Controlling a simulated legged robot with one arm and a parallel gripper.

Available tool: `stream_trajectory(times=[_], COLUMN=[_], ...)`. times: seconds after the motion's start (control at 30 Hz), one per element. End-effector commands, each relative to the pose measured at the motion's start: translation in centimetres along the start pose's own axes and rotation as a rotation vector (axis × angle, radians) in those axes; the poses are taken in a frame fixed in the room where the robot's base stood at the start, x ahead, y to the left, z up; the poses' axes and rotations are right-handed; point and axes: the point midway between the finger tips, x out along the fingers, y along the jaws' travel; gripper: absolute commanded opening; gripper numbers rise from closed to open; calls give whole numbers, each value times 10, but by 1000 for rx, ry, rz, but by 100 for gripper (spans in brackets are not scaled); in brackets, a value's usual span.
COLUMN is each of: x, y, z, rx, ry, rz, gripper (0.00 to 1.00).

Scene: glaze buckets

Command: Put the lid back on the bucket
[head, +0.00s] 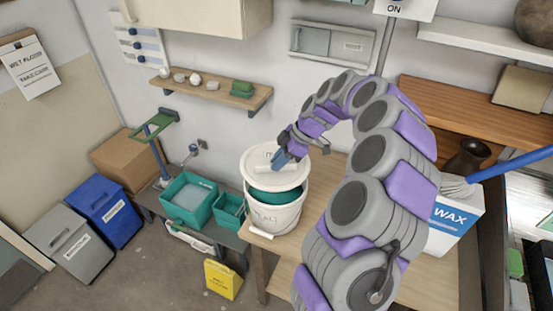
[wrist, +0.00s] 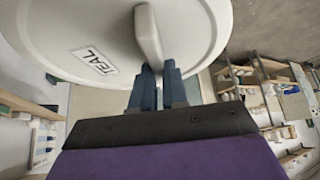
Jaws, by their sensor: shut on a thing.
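A white bucket (head: 272,217) with a lettered label stands near the left end of the wooden table. Teal glaze (head: 277,195) shows in its mouth on the near side. A round white lid (head: 258,165) is over the bucket's far part, raised and apart from the near rim. Whether its far edge touches the rim is hidden. My gripper (head: 282,159) is shut on the lid's raised handle. In the wrist view the lid (wrist: 60,30) shows a TEAL label, and my gripper's blue fingers (wrist: 158,88) are at the end of the handle (wrist: 149,35).
A white WAX box (head: 452,226) and a dark vase (head: 468,157) stand to the right on the table (head: 312,190). Teal trays (head: 190,198) sit on a low bench to the left. A yellow floor sign (head: 222,279) stands below. A wall shelf (head: 212,91) holds small pots.

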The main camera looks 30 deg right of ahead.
Motion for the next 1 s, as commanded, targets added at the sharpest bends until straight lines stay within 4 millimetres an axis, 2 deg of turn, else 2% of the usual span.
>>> stream_trajectory(times=[0.6, 1.0], x=[46, 47], y=[0, 0], z=[27, 30], rx=[0, 1], ry=[-2, -1], rz=[-1, 0], gripper=[0, 0])
